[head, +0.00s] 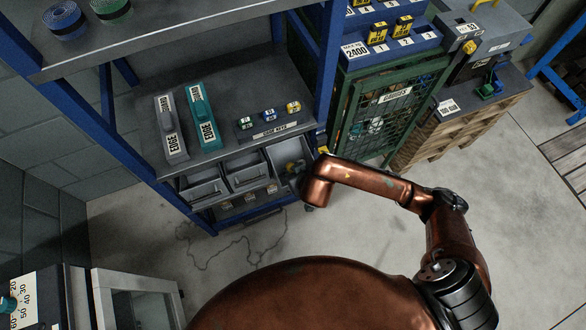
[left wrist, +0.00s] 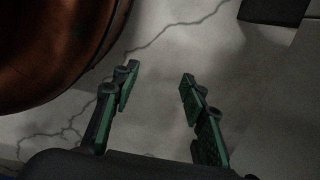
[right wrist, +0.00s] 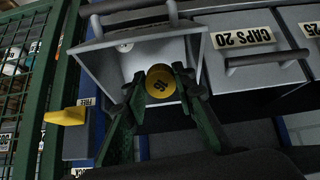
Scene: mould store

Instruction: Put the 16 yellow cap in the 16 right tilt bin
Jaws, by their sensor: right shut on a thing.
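The yellow cap (right wrist: 160,80), with a dark 16 on its face, is between the fingers of my right gripper (right wrist: 159,88), which is shut on it. In the right wrist view it appears in front of the open mouth of the grey right tilt bin (right wrist: 112,75); a small pale round thing lies inside. Whether the cap touches the bin, I cannot tell. In the head view the right tilt bin (head: 279,153) is tipped out at the rack's right end, with my right gripper (head: 294,168) at its mouth. My left gripper (left wrist: 157,90) is open and empty above the floor.
A neighbouring bin labelled CAPS 20 (right wrist: 247,62) adjoins it. A yellow hook-shaped piece (right wrist: 66,116) projects beside a blue post. A green mesh cage (head: 391,109) stands right of the rack. Small coloured blocks (head: 269,115) sit on the shelf above. The floor in front is clear.

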